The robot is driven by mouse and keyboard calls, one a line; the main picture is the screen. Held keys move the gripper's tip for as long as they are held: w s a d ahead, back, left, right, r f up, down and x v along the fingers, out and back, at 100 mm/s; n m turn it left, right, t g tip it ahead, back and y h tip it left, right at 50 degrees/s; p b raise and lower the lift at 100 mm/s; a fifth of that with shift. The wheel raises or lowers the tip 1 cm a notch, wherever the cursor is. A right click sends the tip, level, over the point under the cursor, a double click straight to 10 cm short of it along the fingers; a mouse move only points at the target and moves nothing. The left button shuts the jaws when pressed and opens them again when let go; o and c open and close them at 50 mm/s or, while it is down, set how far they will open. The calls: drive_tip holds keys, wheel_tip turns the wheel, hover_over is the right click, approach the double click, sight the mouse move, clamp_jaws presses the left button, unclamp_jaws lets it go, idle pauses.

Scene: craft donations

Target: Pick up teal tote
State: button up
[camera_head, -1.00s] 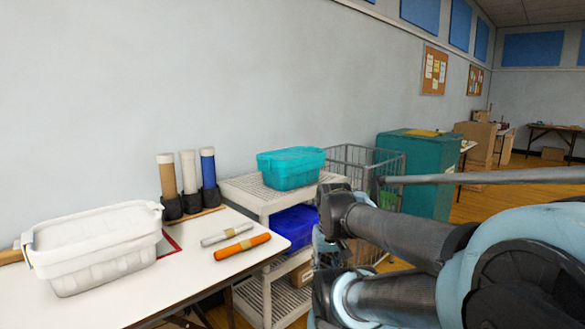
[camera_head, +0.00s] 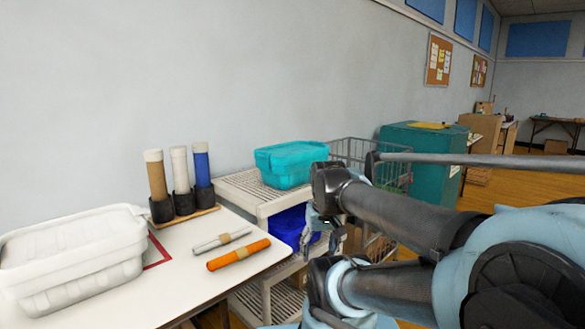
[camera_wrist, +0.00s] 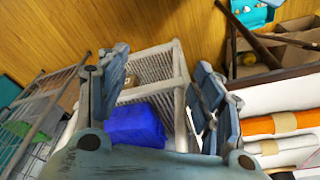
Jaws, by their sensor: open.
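The teal tote (camera_head: 288,165) sits on the top shelf of a pale cart (camera_head: 240,190) against the wall in the head view. It is a lidded-looking box with ribbed sides. In the head view my gripper (camera_head: 318,240) hangs in front of and to the right of the cart, below the tote's level and apart from it. In the wrist view my gripper (camera_wrist: 165,95) has its two fingers spread wide with nothing between them. The cart's slatted shelf and a blue tote (camera_wrist: 135,124) show beyond the fingers. I cannot make out the task's tote between them.
A white table (camera_head: 190,262) at left holds a white bin (camera_head: 75,268), orange roll (camera_head: 238,254), grey roll (camera_head: 220,240) and upright rolls in a stand (camera_head: 182,212). A wire basket (camera_head: 370,155) and green cabinet (camera_head: 420,160) stand right of the cart.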

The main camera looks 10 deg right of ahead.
drive_tip(key=w+a+r+n+y, duration=0.1)
drive_tip(key=w+a+r+n, duration=0.25)
drive_tip(key=w+r, duration=1.7)
drive_tip(key=n+t+y, duration=0.1)
drive_tip(key=n, duration=0.2)
approach(264, 152)
drive_tip(key=x, duration=0.9)
drive_tip(key=shift+s, duration=0.25)
drive_tip(key=shift+c, duration=0.2)
